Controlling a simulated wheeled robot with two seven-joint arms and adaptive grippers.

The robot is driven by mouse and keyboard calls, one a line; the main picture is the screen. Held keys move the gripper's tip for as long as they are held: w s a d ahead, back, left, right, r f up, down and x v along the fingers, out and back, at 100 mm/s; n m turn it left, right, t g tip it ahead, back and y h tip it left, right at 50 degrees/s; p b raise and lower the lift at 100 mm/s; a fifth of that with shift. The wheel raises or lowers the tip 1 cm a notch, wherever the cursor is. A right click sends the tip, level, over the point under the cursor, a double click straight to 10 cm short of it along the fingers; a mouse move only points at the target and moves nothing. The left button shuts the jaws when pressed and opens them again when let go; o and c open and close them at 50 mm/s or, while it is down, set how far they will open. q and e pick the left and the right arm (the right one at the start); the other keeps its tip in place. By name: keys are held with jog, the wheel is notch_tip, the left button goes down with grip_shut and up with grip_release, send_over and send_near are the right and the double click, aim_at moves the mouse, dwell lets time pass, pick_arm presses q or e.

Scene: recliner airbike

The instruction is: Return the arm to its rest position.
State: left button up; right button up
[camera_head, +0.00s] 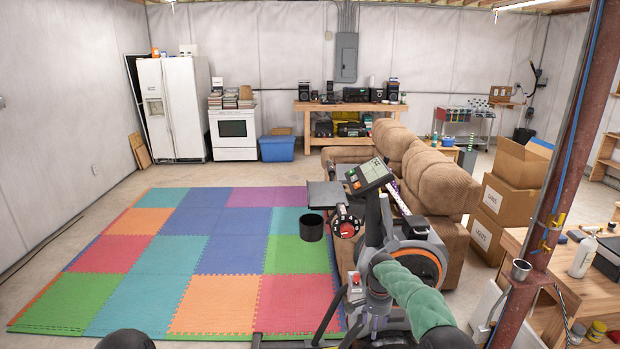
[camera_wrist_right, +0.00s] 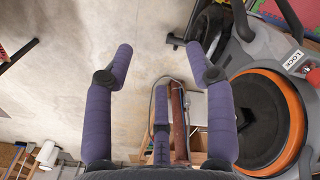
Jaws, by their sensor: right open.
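My right arm, a green padded link (camera_head: 415,300), rises from the bottom edge of the head view in front of the exercise bike. My right gripper (camera_wrist_right: 159,56) shows in the wrist view with two purple fingers spread wide. The exercise bike's orange-ringed wheel (camera_wrist_right: 295,125) is close to the right of the fingers in the wrist view. The orange ring (camera_head: 425,262) also shows in the head view. My left gripper is not seen.
The bike's console (camera_head: 370,175) stands beside the brown recliner (camera_head: 440,185). Cardboard boxes (camera_head: 487,235), a rusty post (camera_head: 560,170) and a wooden workbench (camera_head: 565,295) are at the right. The coloured floor mat (camera_head: 215,245) at the left is largely clear.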

jog(key=s+a+f+n+y+b, duration=0.15)
jog(key=s+a+f, duration=0.25)
jog(key=s+f, duration=0.6)
jog(key=s+a+f+n+y, duration=0.2)
jog(key=s+a+f+n, duration=0.15)
jog(key=s+f, duration=0.55)
pick_arm(q)
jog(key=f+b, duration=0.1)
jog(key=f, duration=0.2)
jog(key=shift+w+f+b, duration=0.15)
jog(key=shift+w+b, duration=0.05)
jog(key=shift+b, duration=0.2)
pick_arm(e)
jog(key=s+a+f, duration=0.1)
jog(key=s+f, duration=0.1)
jog(key=s, duration=0.9)
jog(key=s+a+f+n, duration=0.1)
jog(key=s+a+f, duration=0.1)
jog(key=s, duration=0.9)
jog(key=shift+s+f, duration=0.4)
jog(key=shift+f, duration=0.1)
